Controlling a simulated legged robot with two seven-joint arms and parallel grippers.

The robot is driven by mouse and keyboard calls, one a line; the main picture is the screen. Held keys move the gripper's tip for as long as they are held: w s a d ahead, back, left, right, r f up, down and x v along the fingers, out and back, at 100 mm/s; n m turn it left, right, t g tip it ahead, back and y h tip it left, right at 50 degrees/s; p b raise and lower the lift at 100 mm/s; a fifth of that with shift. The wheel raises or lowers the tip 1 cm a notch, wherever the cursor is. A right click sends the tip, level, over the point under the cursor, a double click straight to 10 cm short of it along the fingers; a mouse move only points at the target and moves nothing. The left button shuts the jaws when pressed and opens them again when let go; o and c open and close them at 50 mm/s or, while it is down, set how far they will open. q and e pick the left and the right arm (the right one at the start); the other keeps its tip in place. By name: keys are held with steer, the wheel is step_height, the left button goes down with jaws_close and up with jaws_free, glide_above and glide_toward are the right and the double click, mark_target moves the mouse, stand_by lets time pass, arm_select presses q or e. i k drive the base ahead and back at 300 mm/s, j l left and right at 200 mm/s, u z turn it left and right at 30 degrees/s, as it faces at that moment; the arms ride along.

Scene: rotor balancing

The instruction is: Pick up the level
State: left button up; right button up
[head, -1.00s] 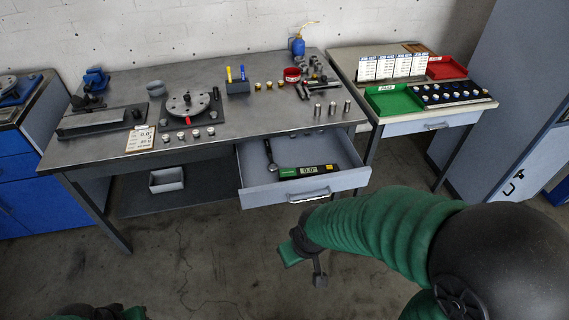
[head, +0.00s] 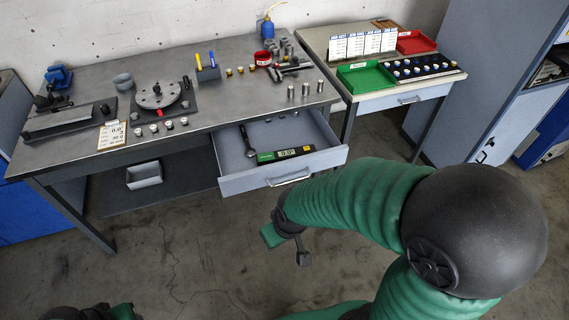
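The level (head: 286,153) is a short bar in green and black with a small display reading about 0.0. It lies in the open drawer (head: 232,183) of the workbench, near the drawer's front wall. My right gripper (head: 284,248) hangs in front of the drawer, below its handle and apart from it. Its fingers point down and look spread, with nothing seen between them. My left arm shows only as a dark and green piece at the bottom left edge, and its fingers cannot be made out.
A wrench (head: 247,141) lies in the drawer left of the level. The workbench (head: 215,122) holds a rotor disc (head: 158,95), pens in a block and several small weights. A side table with a green tray (head: 367,77) and red tray (head: 416,42) stands right. The floor in front is clear.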

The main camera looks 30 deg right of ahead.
mark_target(262, 159)
steer(key=i+l+z, duration=0.15)
steer(key=i+l, duration=0.2)
steer(key=i+l+z, duration=0.2)
steer(key=i, duration=0.4)
steer(key=i+l+z, duration=0.15)
steer(key=i+l, duration=0.2)
steer(key=i, duration=0.1)
